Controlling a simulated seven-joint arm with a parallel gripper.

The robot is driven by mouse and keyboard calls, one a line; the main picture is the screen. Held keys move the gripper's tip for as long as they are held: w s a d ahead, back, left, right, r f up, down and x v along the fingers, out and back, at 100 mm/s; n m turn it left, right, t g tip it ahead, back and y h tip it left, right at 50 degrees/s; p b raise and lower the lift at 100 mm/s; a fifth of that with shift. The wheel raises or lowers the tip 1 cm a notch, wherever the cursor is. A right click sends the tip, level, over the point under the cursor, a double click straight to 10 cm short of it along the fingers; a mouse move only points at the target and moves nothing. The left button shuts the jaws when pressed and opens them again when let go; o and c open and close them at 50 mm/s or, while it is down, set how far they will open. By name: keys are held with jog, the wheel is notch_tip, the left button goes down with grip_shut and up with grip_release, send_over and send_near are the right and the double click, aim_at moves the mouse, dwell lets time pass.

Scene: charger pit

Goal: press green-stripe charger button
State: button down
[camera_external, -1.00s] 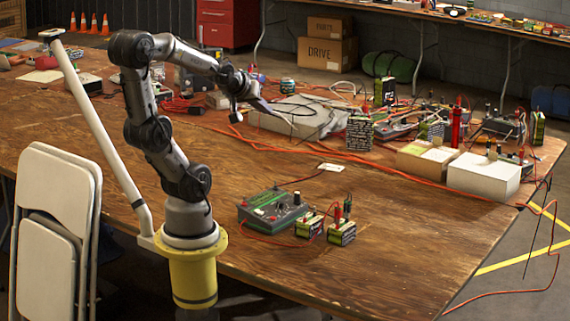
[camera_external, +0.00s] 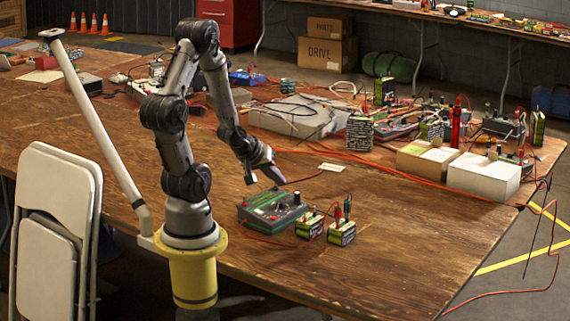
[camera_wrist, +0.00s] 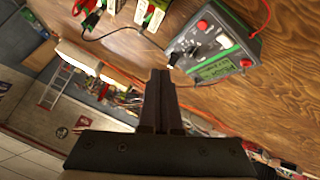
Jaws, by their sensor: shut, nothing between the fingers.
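The green-stripe charger (camera_external: 272,211) is a dark box with a green stripe along its edge, red parts and a black knob on top. It sits on the wooden table in front of my base. In the wrist view the charger (camera_wrist: 213,47) lies at the upper right, with a red button at its top left and another at its lower right corner. My gripper (camera_external: 279,182) is shut and empty, pointing down just above and behind the charger, apart from it. In the wrist view my gripper's fingertips (camera_wrist: 160,74) are together, below and left of the charger.
Two green-black batteries (camera_external: 326,229) with clips stand right of the charger, wired to it. A white box (camera_external: 483,175) sits at the right edge. Orange cables and electronics crowd the back. The table right of the batteries is clear.

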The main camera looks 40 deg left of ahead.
send_over(280, 218)
jog(key=s, duration=0.3)
jog(key=shift+a+f, duration=0.1)
jog(key=shift+f, duration=4.2)
jog(key=shift+f, duration=0.1)
jog(key=shift+a+f, duration=0.1)
jog(key=shift+f, duration=0.25)
jog(key=shift+f, duration=0.35)
jog(key=shift+r, duration=0.8)
jog(key=shift+d+r, duration=0.2)
jog(key=shift+r, duration=0.6)
jog(key=shift+d+r, duration=0.15)
jog(key=shift+r, duration=0.7)
jog(key=shift+d+r, duration=0.2)
jog(key=shift+r, duration=0.6)
